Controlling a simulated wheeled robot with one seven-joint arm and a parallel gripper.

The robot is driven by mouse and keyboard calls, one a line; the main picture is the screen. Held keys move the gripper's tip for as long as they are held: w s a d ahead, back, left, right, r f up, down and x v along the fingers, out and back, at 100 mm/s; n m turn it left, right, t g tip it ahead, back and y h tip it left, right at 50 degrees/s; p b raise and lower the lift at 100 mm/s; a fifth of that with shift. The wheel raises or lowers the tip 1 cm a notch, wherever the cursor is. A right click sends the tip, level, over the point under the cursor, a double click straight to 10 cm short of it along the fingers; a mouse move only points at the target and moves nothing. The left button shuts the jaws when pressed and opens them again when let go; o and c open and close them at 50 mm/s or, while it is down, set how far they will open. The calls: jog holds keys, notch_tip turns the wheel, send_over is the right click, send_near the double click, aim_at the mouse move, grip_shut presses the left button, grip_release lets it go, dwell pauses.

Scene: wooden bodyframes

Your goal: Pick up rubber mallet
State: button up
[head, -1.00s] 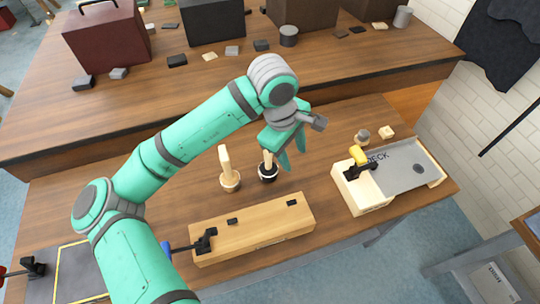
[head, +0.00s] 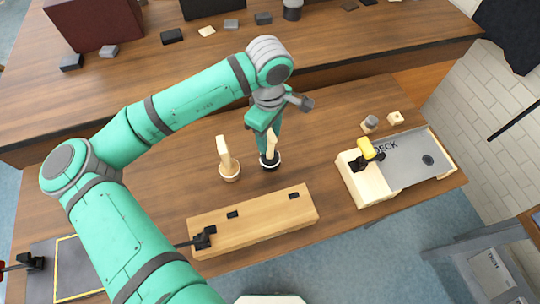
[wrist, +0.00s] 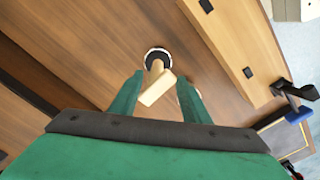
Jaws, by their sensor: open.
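The rubber mallet (head: 270,164) stands upright on the table, black head down in a pale ring, with its wooden handle pointing up. In the wrist view the mallet (wrist: 158,59) shows its handle end between my two fingers, close to the camera. My gripper (head: 268,147) is open above and around the handle, pointing down; in the wrist view its fingers (wrist: 162,82) stand apart on either side. I cannot tell whether either finger touches the handle. Part of the handle is hidden by a finger in the head view.
A second, pale mallet (head: 228,165) stands just left of it. A wooden block (head: 250,225) with black fittings lies in front. A wooden box with a grey deck (head: 405,160) and a yellow-handled tool (head: 367,150) is to the right. Bare tabletop (head: 320,150) lies between.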

aim_at(270, 144)
jog(key=f, duration=0.5)
jog(key=shift+w, duration=0.2)
jog(key=shift+r, duration=0.1)
jog(key=shift+c, duration=0.6)
grip_shut()
jog(key=shift+w, duration=0.1)
